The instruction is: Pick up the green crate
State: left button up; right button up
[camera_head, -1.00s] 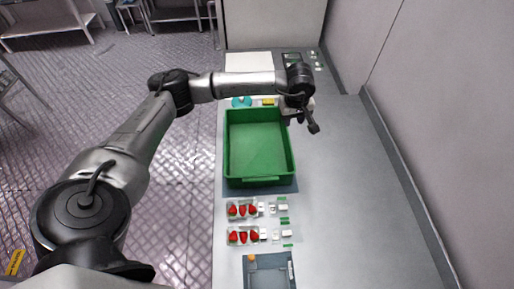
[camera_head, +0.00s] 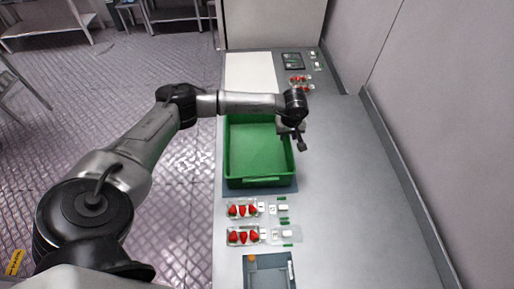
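The green crate (camera_head: 260,182) stands on a dark mat on the grey table, in the middle of the head view. It looks empty. My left arm crosses over its far end and hides its far wall. My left gripper (camera_head: 302,146) is at the crate's right side, near the far right part of its rim. The gripper is small in the picture and I cannot tell whether its fingers touch the rim or are open. My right gripper is not in view.
Two clear packs of red berries (camera_head: 243,210) lie in front of the crate with small white and green pieces. A grey tray (camera_head: 251,272) lies nearer. More berries (camera_head: 300,79) lie beyond my arm. The table to the right is clear up to the wall.

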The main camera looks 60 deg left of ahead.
pick_arm(q)
send_over(285, 150)
jog(key=shift+w+a+f, duration=0.15)
jog(key=shift+f, duration=2.15)
grip_shut()
